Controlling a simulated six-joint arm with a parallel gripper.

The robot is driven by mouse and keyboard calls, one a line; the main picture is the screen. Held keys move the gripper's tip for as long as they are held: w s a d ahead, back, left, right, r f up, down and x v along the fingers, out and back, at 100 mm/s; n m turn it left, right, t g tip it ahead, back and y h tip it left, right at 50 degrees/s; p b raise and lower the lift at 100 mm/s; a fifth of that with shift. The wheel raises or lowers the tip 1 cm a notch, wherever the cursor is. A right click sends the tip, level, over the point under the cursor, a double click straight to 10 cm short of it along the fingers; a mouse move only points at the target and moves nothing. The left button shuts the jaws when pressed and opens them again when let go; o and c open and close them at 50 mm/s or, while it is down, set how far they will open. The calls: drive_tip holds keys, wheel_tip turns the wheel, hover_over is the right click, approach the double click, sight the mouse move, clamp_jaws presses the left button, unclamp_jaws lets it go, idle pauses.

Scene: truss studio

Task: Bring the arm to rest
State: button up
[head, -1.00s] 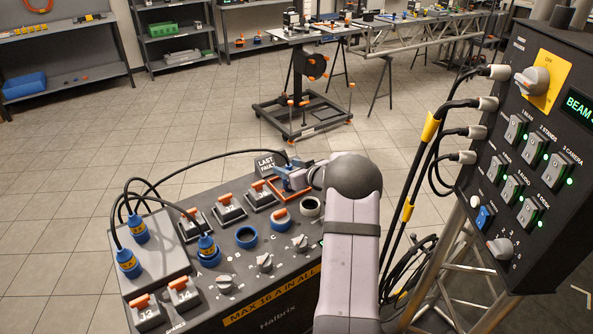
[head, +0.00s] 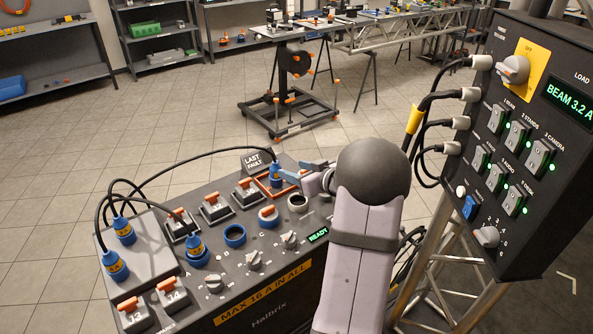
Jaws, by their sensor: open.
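My arm rises from the bottom of the head view, and its rounded joint hides part of the wrist. My gripper (head: 291,172) is at the back right of the slanted power panel (head: 243,285). The jaws look clear of the plug, but a small gap is hard to judge. A cable runs from this plug to the left. The panel's small green display (head: 318,235) reads READY.
A black control box (head: 545,215) with switches and cables stands close on the right, on a metal truss stand (head: 432,270). Blue plugs (head: 124,230) and cables rise at the panel's left. Behind lie open tiled floor, a wheeled cart (head: 290,115) and shelves.

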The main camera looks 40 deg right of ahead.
idle(0.4)
drive_tip(key=s+a+r+m+g+h+p, duration=0.1)
drive_tip(key=s+a+g+h+p, duration=0.15)
drive_tip(key=a, duration=0.25)
drive_tip(key=s+a+r+g+h+p, duration=0.1)
drive_tip(key=a+g+p, duration=0.2)
drive_tip(key=a, duration=0.3)
drive_tip(key=s+a+f+n+g+y+p, duration=0.15)
drive_tip(key=s+a+g+y+p, duration=0.45)
drive_tip(key=s+a, duration=1.5)
wheel_tip(320, 180, down, 14)
drive_tip(key=s+d+g+h+b, duration=0.1)
drive_tip(key=s+g+h+b, duration=0.1)
drive_tip(key=b, duration=1.4)
drive_tip(key=shift+d+f+b, duration=0.15)
drive_tip(key=shift+d+b, duration=0.2)
drive_tip(key=shift+s+m+h, duration=0.1)
drive_tip(key=shift+m+h, duration=0.15)
